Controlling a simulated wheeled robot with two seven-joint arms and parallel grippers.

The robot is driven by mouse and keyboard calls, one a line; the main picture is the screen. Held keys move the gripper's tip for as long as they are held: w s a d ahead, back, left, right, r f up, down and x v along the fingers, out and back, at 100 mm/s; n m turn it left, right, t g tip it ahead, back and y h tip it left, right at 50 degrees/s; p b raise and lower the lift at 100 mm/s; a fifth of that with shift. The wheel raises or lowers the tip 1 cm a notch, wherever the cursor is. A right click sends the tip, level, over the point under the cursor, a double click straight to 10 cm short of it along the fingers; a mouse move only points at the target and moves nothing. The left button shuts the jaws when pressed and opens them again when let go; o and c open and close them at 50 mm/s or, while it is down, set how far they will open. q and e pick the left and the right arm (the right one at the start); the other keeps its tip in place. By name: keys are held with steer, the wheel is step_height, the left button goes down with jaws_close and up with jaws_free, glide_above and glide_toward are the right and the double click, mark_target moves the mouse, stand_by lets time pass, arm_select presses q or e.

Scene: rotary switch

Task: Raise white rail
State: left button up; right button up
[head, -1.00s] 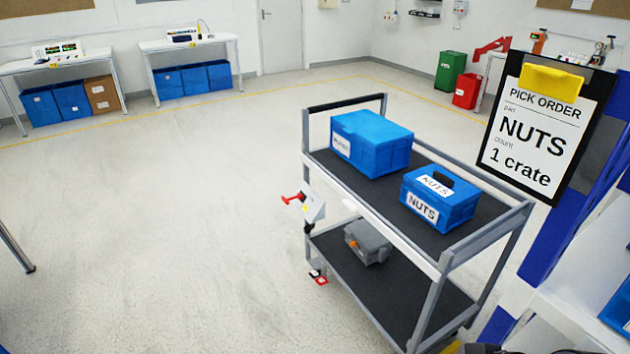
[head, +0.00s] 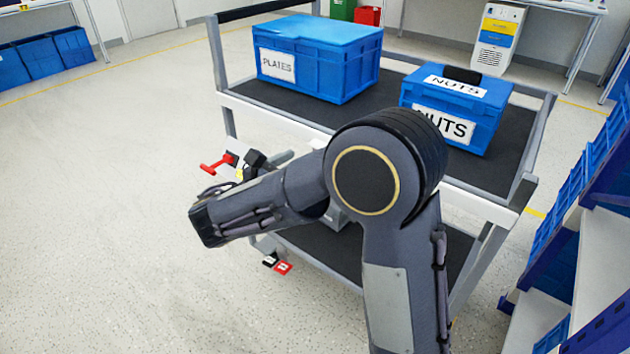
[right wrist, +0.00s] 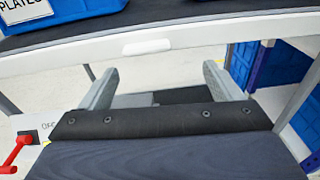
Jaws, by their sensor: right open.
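The white rail (head: 275,117) runs along the near side of the cart's upper shelf. In the right wrist view the rail (right wrist: 215,40) crosses the top, with a small pale tab (right wrist: 147,47) on its face. My right gripper (right wrist: 163,88) is open and empty. Its two grey fingers point toward the rail, apart from it, with the tab between them in the picture. In the head view my right arm crosses in front of the cart and hides part of the rail and most of the gripper. My left gripper is out of view.
A blue PLATES crate (head: 320,62) and a blue NUTS crate (head: 457,108) stand on the upper shelf. A red-handled switch (head: 218,164) sits left of my gripper. Shelving with blue bins (head: 590,170) stands right. The floor at left is clear.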

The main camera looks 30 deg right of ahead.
arm_select(q)
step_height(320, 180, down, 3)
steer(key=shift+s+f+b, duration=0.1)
steer(key=shift+b, duration=1.1)
arm_select(e)
steer(key=w+d+n+t, duration=0.1)
steer(key=w+d, duration=0.3)
steer(key=d, duration=0.1)
steer(key=shift+d+h, duration=0.3)
steer(key=shift+c, duration=0.2)
